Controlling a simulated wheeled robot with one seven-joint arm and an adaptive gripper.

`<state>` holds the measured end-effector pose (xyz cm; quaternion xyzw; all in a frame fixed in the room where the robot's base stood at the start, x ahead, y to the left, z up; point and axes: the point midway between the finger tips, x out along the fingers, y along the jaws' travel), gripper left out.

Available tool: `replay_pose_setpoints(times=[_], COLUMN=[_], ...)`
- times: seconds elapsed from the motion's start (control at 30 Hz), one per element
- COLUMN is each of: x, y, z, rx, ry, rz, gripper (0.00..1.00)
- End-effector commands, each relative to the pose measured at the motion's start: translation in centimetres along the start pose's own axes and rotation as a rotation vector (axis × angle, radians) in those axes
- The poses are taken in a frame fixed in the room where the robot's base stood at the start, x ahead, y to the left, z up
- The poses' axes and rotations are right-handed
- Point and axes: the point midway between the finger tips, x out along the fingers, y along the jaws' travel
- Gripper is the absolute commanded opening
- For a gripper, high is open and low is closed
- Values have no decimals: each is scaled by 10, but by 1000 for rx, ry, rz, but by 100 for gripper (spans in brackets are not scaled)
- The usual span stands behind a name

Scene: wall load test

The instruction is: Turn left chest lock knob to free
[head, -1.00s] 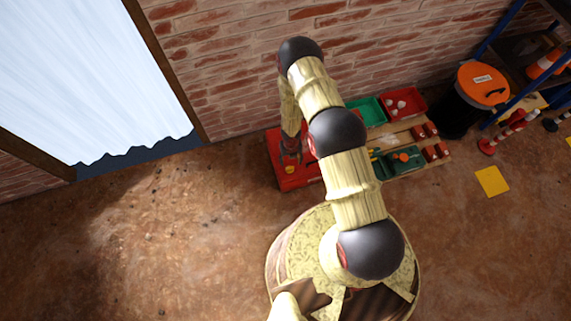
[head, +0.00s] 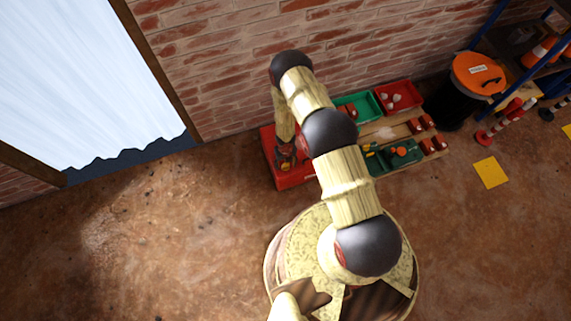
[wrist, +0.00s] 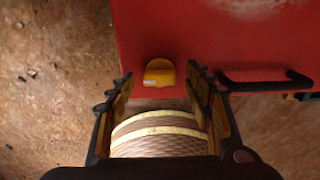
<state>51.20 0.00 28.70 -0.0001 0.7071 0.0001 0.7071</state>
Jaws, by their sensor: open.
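The red chest (head: 292,179) stands on the floor by the brick wall, partly hidden behind my arm in the head view. In the wrist view the chest's red face (wrist: 210,45) fills the upper right. A yellow lock knob (wrist: 159,73) with a pale mark sits near the chest's edge. My gripper (wrist: 158,78) is open, with one finger on each side of the knob. I cannot tell whether the fingertips touch it. In the head view my gripper (head: 285,160) is over the chest, and the knob is hidden there.
A black handle (wrist: 265,83) is on the chest, right of the right finger. Right of the chest are a green bin (head: 365,106), a red bin (head: 399,96) and a wooden board with tools. A black barrel with an orange lid (head: 478,75) stands farther right. The floor at left is clear.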

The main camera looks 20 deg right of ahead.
Motion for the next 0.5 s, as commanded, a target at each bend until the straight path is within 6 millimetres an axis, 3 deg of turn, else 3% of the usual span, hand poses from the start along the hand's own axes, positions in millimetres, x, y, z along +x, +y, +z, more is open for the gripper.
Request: replay_pose_setpoints(times=[0.1, 0.5], x=[0, 0], y=[0, 0], z=[0, 0], rx=[0, 0], ry=[0, 0], rz=[0, 0], gripper=[51, 28])
